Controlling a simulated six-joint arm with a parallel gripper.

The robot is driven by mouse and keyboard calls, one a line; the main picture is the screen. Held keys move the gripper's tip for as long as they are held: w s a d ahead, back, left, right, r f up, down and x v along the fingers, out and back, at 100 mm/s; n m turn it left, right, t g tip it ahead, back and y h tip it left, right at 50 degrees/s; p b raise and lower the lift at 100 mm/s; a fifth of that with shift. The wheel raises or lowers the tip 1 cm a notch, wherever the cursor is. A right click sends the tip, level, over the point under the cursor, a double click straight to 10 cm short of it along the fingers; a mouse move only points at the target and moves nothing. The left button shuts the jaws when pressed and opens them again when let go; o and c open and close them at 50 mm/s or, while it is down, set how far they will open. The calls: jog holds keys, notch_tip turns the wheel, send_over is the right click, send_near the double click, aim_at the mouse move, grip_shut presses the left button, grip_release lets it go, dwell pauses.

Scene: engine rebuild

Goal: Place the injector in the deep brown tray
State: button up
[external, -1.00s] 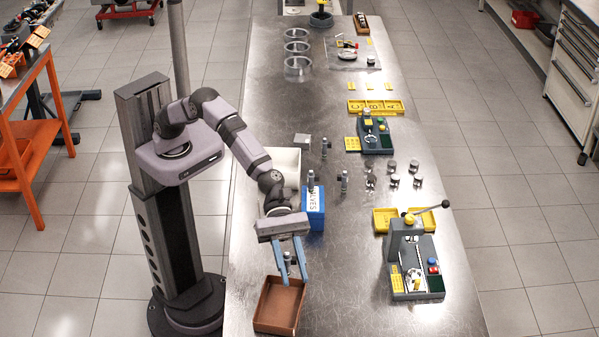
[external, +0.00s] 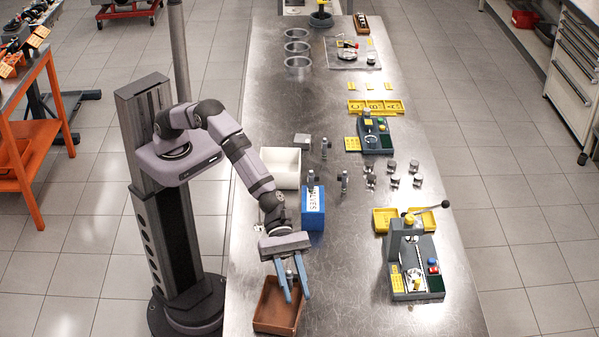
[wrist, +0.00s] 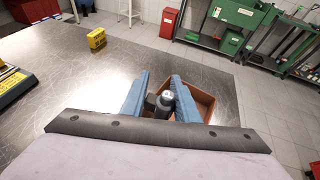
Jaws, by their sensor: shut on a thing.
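My gripper (external: 291,282) is shut on a dark grey injector with a pale metal top, which shows between the blue fingers in the wrist view, where the injector (wrist: 164,103) is clearest. The deep brown tray (external: 272,326) lies near the front end of the bench. The gripper and injector are over the tray's back part in the external view. In the wrist view the tray (wrist: 205,104) shows beyond and right of the fingers. Its visible floor looks empty. The fingers hide part of it, and the injector's height above it is hard to tell.
A blue box marked VALVES (external: 313,210) and a white bin (external: 281,168) stand behind the gripper. Two more upright injector-like parts (external: 345,182) stand nearby. A grey press fixture (external: 412,262) is to the right. Bare bench lies between it and the tray.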

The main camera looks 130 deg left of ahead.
aim_at(299, 311)
jog(key=shift+f, duration=1.6)
jog(key=shift+f, duration=0.2)
jog(key=o, duration=1)
jog(key=shift+o, duration=0.2)
jog(key=shift+r, duration=0.15)
jog(key=shift+r, duration=0.15)
jog(key=shift+s+a, duration=0.15)
jog(key=shift+s, duration=0.05)
jog(key=b+v, duration=0.3)
jog(key=v, duration=0.8)
jog(key=shift+s+b, duration=0.25)
jog(key=shift+b, duration=0.1)
jog(key=shift+r, duration=0.1)
